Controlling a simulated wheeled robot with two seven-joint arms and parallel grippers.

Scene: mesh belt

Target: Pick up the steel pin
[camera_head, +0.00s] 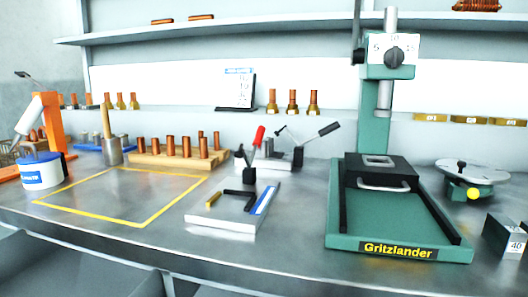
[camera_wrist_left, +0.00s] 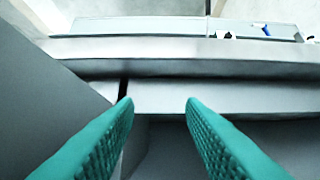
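I cannot make out a steel pin for certain in either view. Several upright copper-coloured pins (camera_head: 186,147) stand in a wooden block (camera_head: 150,159) at the back of the bench. A small brass-coloured piece (camera_head: 212,200) lies on a pale plate (camera_head: 215,220) with a black clamp. My left gripper (camera_wrist_left: 160,103) shows in the left wrist view: its two teal ribbed fingers are apart with nothing between them. It is over the bench's front edge or below it; I cannot tell which. Neither gripper shows in the head view.
A green press (camera_head: 375,130) stands on the right, a round-topped fixture (camera_head: 476,172) beyond it. A yellow-outlined square (camera_head: 140,224) on the left of the bench is empty. A metal cup (camera_head: 112,152) with a wooden handle and a blue-lidded tub (camera_head: 41,172) stand near it.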

